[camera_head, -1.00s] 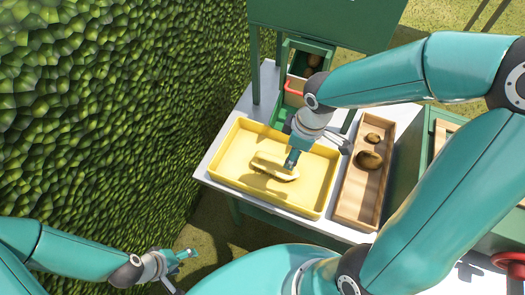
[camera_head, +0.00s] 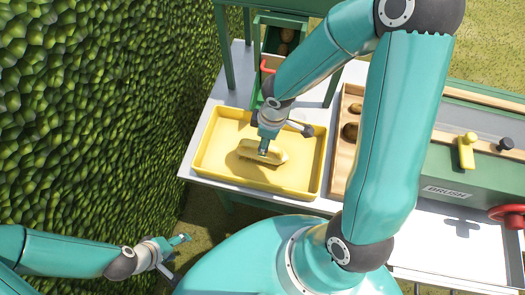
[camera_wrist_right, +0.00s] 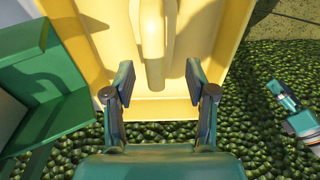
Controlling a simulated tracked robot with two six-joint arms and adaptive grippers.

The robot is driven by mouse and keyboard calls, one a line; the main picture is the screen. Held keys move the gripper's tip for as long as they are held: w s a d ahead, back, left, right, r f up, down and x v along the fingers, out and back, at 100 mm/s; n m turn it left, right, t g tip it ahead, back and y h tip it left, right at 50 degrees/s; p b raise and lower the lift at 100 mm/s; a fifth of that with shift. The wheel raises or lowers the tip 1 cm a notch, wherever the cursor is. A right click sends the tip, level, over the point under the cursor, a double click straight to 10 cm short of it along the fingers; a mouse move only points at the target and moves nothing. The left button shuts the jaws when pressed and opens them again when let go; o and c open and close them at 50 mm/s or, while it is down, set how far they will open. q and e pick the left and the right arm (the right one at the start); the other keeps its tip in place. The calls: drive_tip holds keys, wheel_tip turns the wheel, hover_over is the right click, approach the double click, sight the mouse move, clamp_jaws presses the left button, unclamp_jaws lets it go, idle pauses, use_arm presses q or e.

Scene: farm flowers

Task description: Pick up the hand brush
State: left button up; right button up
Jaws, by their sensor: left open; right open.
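The hand brush (camera_head: 262,153), a pale yellow elongated piece, lies in the yellow tray (camera_head: 207,150). In the right wrist view the brush (camera_wrist_right: 153,45) runs lengthwise ahead of my fingers, roughly centred between them. My right gripper (camera_wrist_right: 157,75) is open, with a clear gap between each finger and the brush. In the head view my right gripper (camera_head: 268,145) is above the brush and hides part of it; whether it touches is unclear. My left gripper (camera_head: 180,258) is open and empty, low at the left, outside the tray.
A wooden tray (camera_head: 341,170) with brown round things stands right of the yellow tray. A green bin (camera_head: 262,95) with a red handle is behind. A panel labelled BRUSH (camera_head: 446,192) and a red wheel (camera_head: 508,217) are at right. A hedge (camera_head: 90,120) fills the left.

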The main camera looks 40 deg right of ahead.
drive_tip(key=f, duration=0.2)
drive_tip(key=w+f+b, duration=0.1)
drive_tip(key=f, duration=0.2)
drive_tip(key=shift+w+f, duration=0.1)
drive_tip(key=shift+f, duration=0.2)
drive_tip(key=shift+r, duration=0.1)
clamp_jaws()
